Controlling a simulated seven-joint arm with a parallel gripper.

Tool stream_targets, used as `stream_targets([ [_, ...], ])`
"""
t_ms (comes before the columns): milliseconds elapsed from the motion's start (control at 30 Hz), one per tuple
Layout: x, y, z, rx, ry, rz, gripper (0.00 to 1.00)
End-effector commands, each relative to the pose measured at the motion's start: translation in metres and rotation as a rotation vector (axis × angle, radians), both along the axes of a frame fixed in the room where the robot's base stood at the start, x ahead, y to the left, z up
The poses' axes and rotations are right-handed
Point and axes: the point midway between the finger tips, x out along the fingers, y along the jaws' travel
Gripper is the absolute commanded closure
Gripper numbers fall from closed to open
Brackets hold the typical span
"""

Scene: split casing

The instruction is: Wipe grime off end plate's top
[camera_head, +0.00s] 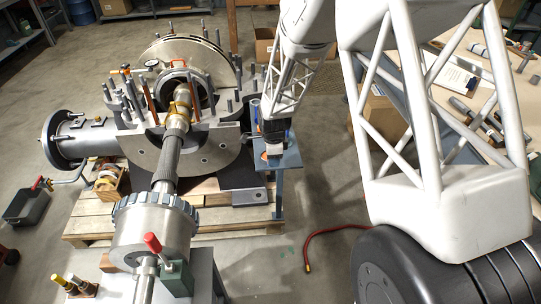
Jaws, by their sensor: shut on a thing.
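My gripper (274,143) is pointing down over a small blue-grey stand (291,160), just right of the split casing. It is shut on a small pale block-like thing (274,150), low at the stand's top; I cannot tell whether they touch. The casing's large grey half-round end plate (216,158) faces the front, with a shaft (168,155) running out over it. Its top edge lies left of my gripper. Any grime on it is too small to make out. My fingers are mostly hidden by their dark housing.
Upright studs (133,100) line the casing's flange. The casing rests on a wooden pallet (90,228). A red hose (318,238) lies on the floor. A bench with tools and a clipboard (454,76) stands at right. Open floor lies in front of the stand.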

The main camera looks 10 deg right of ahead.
Motion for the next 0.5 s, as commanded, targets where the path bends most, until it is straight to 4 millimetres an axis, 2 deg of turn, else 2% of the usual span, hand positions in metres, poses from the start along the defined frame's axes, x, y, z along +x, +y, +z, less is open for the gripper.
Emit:
stream_targets([
  [300, 0.002, 0.001, 0.0, 0.0, 0.0, 0.003, 0.81],
  [500, 0.015, 0.007, 0.001, 0.0, 0.001, 0.029, 0.81],
])
